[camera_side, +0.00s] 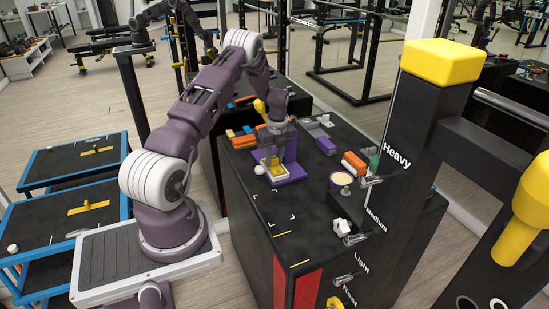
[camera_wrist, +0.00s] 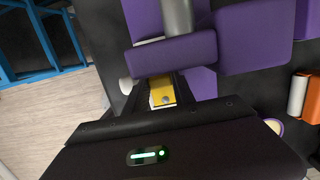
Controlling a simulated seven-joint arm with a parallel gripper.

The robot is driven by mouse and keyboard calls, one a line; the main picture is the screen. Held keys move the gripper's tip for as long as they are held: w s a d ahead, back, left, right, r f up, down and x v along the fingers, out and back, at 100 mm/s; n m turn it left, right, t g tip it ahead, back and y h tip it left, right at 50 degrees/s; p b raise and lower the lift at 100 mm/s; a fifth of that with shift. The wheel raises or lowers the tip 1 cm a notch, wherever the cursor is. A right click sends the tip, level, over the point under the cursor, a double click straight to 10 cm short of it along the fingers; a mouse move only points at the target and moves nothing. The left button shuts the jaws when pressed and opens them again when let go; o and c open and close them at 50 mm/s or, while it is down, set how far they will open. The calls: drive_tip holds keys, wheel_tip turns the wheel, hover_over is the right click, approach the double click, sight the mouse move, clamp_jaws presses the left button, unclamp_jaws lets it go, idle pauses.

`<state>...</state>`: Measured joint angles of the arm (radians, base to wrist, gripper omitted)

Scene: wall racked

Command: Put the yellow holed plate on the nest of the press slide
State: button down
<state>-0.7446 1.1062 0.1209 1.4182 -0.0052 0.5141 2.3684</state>
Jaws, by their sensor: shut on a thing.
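The purple press (camera_side: 292,160) stands on the black top in the side view. In the wrist view its purple block (camera_wrist: 172,52) and a grey cylinder (camera_wrist: 178,15) are at the top middle. My gripper (camera_side: 271,156) points down at the front of the press, low over its base. The yellow holed plate (camera_wrist: 161,92) shows between my fingers in the wrist view, just in front of the purple block. My gripper (camera_wrist: 163,85) is shut on it. The nest is mostly hidden by my fingers and the plate; I cannot tell whether the plate touches it.
A white round knob (camera_side: 259,170) is just left of the press base. Orange (camera_side: 354,163) and green (camera_side: 374,161) pieces and a cream-topped cup (camera_side: 341,179) stand to the right. Coloured blocks (camera_side: 242,138) lie behind left. The front left of the black top is clear, with corner marks.

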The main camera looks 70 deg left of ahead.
sight(278, 169)
drive_tip(key=shift+f, duration=0.1)
drive_tip(key=c, duration=1.3)
unclamp_jaws()
drive_tip(key=shift+c, duration=0.2)
wheel_tip(278, 169, up, 13)
drive_tip(key=d, duration=0.2)
drive_tip(key=d+r+n+t, duration=0.2)
drive_tip(key=d+r+n, duration=0.4)
drive_tip(key=d+r, duration=0.85)
drive_tip(key=s+d+r+n+t, duration=0.1)
drive_tip(key=s+d+r+n, duration=0.4)
drive_tip(key=d, duration=0.4)
drive_tip(key=s+d+r+n+t, duration=0.1)
drive_tip(key=s+d+r+n, duration=0.2)
drive_tip(key=s+d, duration=0.6)
drive_tip(key=s+d+f+n+t+h, duration=0.1)
drive_tip(key=s+d+f+n, duration=0.1)
drive_tip(key=s+d+n, duration=0.2)
drive_tip(key=s+d, duration=0.1)
drive_tip(key=s, duration=0.2)
drive_tip(key=shift+s+t+h, duration=0.25)
drive_tip(key=shift+t+h, duration=0.05)
drive_tip(key=shift+h, duration=0.1)
